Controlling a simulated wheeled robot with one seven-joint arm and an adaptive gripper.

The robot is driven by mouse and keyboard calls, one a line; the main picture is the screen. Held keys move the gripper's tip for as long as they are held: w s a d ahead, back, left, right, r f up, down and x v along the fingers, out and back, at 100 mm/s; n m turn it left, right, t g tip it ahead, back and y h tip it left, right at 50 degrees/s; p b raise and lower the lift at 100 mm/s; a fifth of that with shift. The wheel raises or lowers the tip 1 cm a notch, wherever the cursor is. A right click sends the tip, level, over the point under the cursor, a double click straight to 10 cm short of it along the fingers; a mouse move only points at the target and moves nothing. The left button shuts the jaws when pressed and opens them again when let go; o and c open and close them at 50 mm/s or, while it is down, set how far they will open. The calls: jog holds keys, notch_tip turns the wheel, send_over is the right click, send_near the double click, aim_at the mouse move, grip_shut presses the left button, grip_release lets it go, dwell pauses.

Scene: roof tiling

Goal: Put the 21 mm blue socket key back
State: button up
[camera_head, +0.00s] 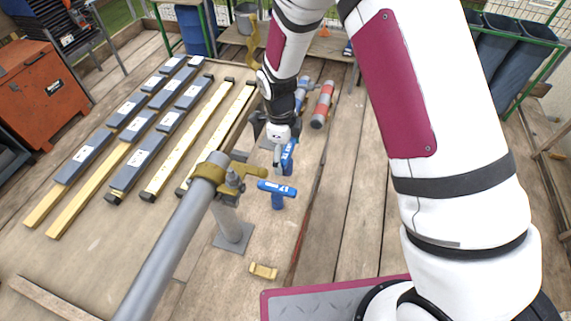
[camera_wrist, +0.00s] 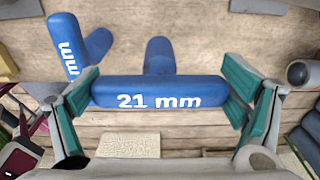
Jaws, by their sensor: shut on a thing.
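The 21 mm blue socket key (camera_wrist: 160,92) lies crosswise between my two fingers in the wrist view, its white label facing the camera. My gripper (camera_wrist: 158,100) is shut on the two ends of its bar. A blue shaft (camera_wrist: 158,55) shows behind the bar. In the head view my gripper (camera_head: 280,142) is beside a blue key (camera_head: 289,155), partly hidden by the gripper. A second blue key marked 17 (camera_head: 277,189) stands upright nearer the camera. Another blue key (camera_wrist: 72,45) shows at upper left in the wrist view, its number cut off.
A grey pipe with a brass clamp (camera_head: 210,172) runs close to the left of my gripper. Long slats with grey blocks (camera_head: 138,122) lie further left. A red and grey cylinder (camera_head: 322,105) lies behind. The wooden floor (camera_head: 350,190) is clear to the right.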

jog(key=shift+f, duration=2.15)
jog(key=shift+f, duration=0.15)
jog(key=o, duration=1.6)
jog(key=shift+o, duration=0.2)
